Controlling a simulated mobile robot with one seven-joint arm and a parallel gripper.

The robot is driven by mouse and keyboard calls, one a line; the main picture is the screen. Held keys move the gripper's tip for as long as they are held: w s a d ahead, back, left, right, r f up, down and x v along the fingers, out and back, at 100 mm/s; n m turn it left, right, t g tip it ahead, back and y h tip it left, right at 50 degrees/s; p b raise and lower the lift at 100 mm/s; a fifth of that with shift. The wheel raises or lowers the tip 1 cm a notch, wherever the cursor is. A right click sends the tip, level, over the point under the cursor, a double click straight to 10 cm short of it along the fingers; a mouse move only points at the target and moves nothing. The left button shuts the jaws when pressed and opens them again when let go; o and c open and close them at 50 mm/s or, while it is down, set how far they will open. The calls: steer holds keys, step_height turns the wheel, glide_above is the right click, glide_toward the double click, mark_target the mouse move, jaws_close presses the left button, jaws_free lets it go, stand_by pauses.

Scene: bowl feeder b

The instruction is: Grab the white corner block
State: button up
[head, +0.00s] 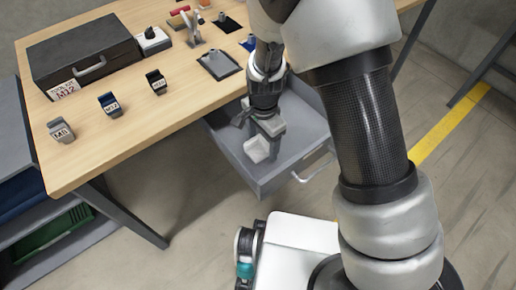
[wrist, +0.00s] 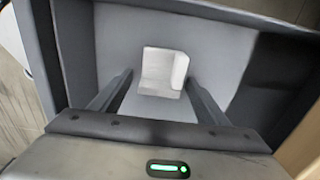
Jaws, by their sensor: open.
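The white corner block (head: 256,149) lies on the floor of an open grey drawer (head: 302,148) under the table. In the wrist view the block (wrist: 163,72) shows as a white L-shaped piece in the drawer (wrist: 215,38), ahead of the fingertips and between their lines. My gripper (head: 262,124) reaches down over the drawer. In the wrist view my gripper (wrist: 158,82) is open, with one finger on each side of the block and nothing held. I cannot tell how far above the block the fingertips are.
The drawer walls rise close around the gripper. The drawer handle (head: 314,168) faces the clear floor.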

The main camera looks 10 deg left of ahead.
steer(key=shift+c, duration=0.2)
steer(key=c, duration=1.1)
steer(key=shift+r, duration=0.15)
